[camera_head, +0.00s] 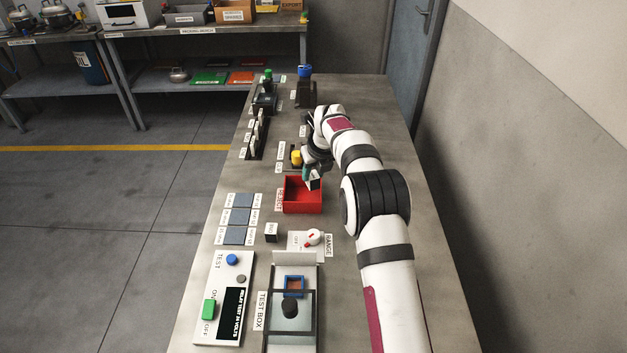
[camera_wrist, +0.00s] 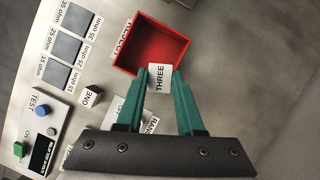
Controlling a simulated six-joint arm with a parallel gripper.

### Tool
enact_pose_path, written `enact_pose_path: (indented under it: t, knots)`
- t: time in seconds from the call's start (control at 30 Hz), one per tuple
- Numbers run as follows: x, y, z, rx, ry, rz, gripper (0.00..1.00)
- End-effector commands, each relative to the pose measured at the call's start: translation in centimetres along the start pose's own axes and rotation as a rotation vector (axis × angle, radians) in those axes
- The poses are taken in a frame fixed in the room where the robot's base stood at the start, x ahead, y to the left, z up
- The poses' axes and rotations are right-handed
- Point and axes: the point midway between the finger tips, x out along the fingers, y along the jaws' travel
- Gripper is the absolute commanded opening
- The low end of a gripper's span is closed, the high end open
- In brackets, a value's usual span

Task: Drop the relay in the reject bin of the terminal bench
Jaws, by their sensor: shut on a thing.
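My gripper (camera_head: 309,174) (camera_wrist: 160,78) has green fingers and is shut on a small relay. The relay (camera_head: 315,185) shows a white face lettered THREE in the wrist view (camera_wrist: 160,80). The reject bin (camera_head: 303,209) is an open red box on the bench, with a label on its left side. It also shows in the wrist view (camera_wrist: 158,40), and the part of its inside that I see is empty. In the head view the relay overlaps the bin's upper right part. In the wrist view it overlaps the bin's near edge. Its height above the bin is hard to tell.
A block lettered ONE (camera_head: 271,232) (camera_wrist: 92,96) stands nearer, left of a RANGE dial (camera_head: 313,238). Blue-grey ohm pads (camera_head: 239,216) lie left of the bin. A test box (camera_head: 291,330) and switch panel (camera_head: 223,300) are in front. A yellow-topped item (camera_head: 296,157) stands just behind.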

Motion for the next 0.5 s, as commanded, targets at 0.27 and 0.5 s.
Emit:
enact_pose_path:
  t: [0.27,0.5]
  knots:
    - [2.4,0.0,-1.1,0.001,0.0,0.001,0.0]
    - [2.7,-0.1,-1.2,0.0,0.001,0.001,0.0]
